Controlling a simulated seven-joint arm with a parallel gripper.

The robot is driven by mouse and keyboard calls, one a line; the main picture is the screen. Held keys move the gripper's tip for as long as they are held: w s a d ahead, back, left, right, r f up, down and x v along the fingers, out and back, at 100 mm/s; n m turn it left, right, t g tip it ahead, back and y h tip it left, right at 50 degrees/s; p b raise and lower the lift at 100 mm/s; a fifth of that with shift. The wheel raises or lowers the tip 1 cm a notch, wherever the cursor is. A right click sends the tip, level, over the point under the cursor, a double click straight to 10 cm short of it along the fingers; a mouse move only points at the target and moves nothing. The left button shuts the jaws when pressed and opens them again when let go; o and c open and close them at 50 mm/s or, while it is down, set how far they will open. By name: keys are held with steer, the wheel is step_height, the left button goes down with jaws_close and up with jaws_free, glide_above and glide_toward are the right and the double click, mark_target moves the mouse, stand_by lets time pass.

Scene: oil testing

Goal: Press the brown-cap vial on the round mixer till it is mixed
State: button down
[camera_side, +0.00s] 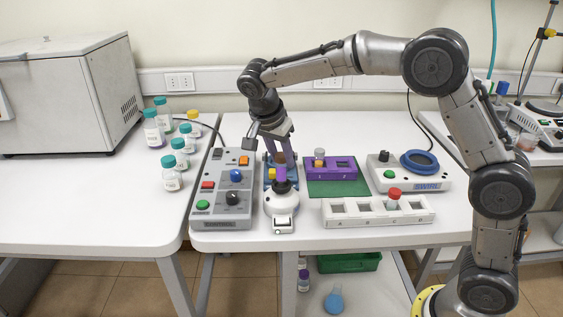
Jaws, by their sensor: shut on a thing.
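The brown-cap vial (281,172) has a purple body and stands about upright in the middle of the work table. My gripper (280,157) points down from above and is shut on it near its brown cap. The round mixer (283,203) is white with a black cup on top. The vial's lower end is at the black cup and seems to touch it; pressing force cannot be seen. The fingers partly hide the cap.
A grey control box (226,190) stands close on the left. A purple rack (331,169) on a green mat, a white rack (365,212) with a red-cap vial (394,198), and a swirl device (408,175) stand right. Several capped bottles (172,175) stand on the left table.

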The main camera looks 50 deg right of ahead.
steer(key=shift+r, duration=2.35)
